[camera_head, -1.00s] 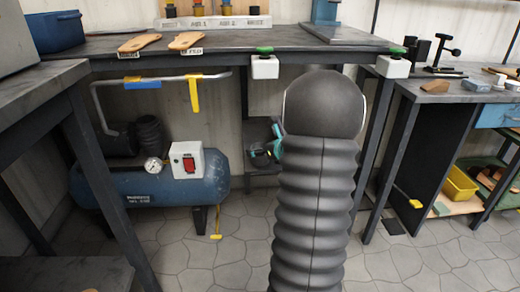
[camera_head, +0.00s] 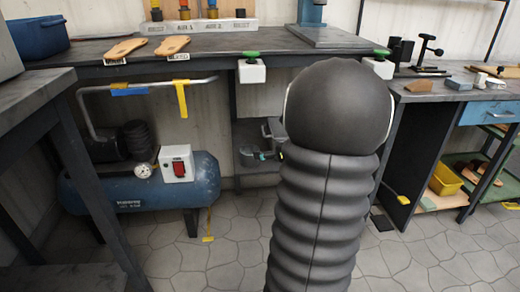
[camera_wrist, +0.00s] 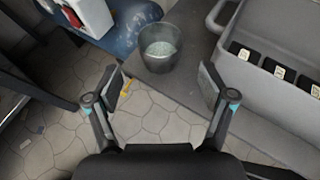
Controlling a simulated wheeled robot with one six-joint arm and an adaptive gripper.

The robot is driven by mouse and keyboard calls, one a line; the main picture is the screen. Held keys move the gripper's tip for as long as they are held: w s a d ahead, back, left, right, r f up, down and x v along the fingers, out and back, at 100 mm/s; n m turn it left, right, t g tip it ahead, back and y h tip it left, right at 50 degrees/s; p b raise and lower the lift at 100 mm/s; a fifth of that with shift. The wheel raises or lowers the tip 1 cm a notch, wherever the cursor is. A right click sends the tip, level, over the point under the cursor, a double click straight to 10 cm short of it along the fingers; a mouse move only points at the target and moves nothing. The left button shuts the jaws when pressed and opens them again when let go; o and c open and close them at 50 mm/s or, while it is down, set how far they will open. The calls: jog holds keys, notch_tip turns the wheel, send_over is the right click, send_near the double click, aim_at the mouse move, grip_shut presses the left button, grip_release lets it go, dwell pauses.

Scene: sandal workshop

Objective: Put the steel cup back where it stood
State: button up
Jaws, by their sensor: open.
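The steel cup (camera_wrist: 160,48) shows in the wrist view as a round grey cup, upright, its open mouth and pale inside bottom visible. It stands near the left edge of a grey shelf surface (camera_wrist: 185,93). My gripper (camera_wrist: 164,84) is open and empty, one finger to the left and one to the right. The cup is ahead of the fingertips, centred between their lines, and no finger visibly touches it. In the head view my gripper (camera_head: 262,152) is partly hidden behind my dark arm, low under the workbench (camera_head: 215,46). I cannot make out the cup clearly there.
A grey bin (camera_wrist: 232,63) with several labelled black compartments or blocks stands right of the cup. The blue compressor (camera_head: 140,188) is on the left under the bench. Dark table legs (camera_head: 95,170) stand at the near left. Open tiled floor (camera_head: 235,245) lies in front.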

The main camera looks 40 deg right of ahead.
jog(key=s+a+r+n+g+y, duration=0.25)
jog(key=a+n, duration=0.55)
jog(key=a, duration=0.5)
jog(key=s+a+r+n+g+y, duration=0.1)
jog(key=a+r+n+g+y, duration=0.15)
jog(key=a+n, duration=0.9)
jog(key=s+a+n+g+h, duration=0.1)
jog(key=s+a+n+h, duration=0.1)
jog(key=s+a+n, duration=0.4)
jog(key=s+a+n+g+h, duration=0.1)
jog(key=s+a+n+h, duration=0.2)
jog(key=s+n, duration=0.7)
jog(key=a, duration=0.2)
jog(key=shift+a, duration=0.4)
jog(key=shift+s+r+n, duration=0.1)
jog(key=shift+n, duration=0.15)
